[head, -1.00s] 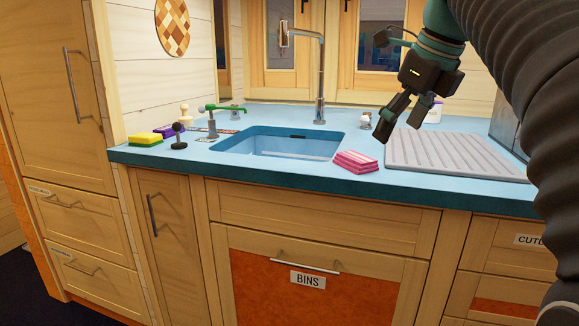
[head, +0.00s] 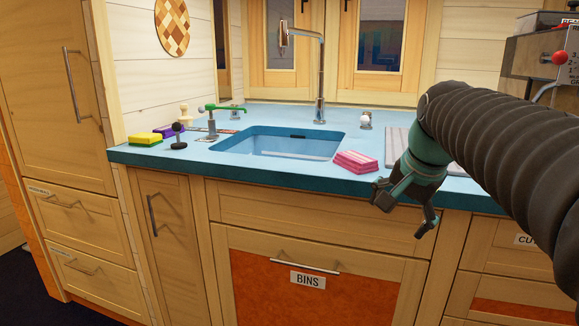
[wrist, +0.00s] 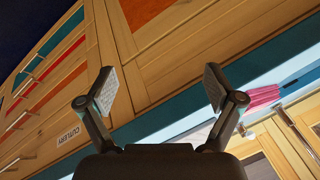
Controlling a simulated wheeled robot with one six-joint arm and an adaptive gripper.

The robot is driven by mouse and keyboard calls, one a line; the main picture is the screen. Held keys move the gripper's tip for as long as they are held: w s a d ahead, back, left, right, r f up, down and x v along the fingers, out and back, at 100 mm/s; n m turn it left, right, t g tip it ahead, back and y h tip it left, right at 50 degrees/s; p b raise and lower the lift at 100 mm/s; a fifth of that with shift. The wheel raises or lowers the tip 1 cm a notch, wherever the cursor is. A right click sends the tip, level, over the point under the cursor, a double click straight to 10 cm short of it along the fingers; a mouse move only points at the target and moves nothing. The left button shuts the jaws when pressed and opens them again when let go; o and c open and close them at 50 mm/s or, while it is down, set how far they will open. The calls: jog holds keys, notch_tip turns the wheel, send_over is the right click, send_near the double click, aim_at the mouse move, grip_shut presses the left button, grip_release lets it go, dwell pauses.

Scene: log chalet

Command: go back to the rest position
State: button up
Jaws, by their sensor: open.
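My gripper (head: 428,222) hangs in front of the counter edge, right of the sink, in the head view. In the wrist view my gripper (wrist: 160,92) shows both fingers spread wide with nothing between them. The pink striped cloth or sponge (head: 356,161) lies on the blue counter (head: 300,178), left of my gripper and apart from it. The pink item also shows in the wrist view (wrist: 262,97), beyond the right finger.
The sink (head: 290,145) with its tall tap (head: 320,80) is in the counter's middle. A yellow-green sponge (head: 146,139) and a dark brush-like item (head: 178,136) stand at the left. Drawer fronts with a BINS label (head: 308,280) lie below. The floor at lower left is clear.

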jog(key=s+a+f+n, duration=0.2)
jog(key=s+f+n, duration=0.2)
jog(key=s+f, duration=0.4)
jog(key=s+a+f+n, duration=0.1)
jog(key=s+f+n, duration=0.4)
jog(key=s+f, duration=0.3)
jog(key=shift+s+a+f, duration=0.25)
jog(key=shift+s+a, duration=0.15)
jog(key=shift+s, duration=0.85)
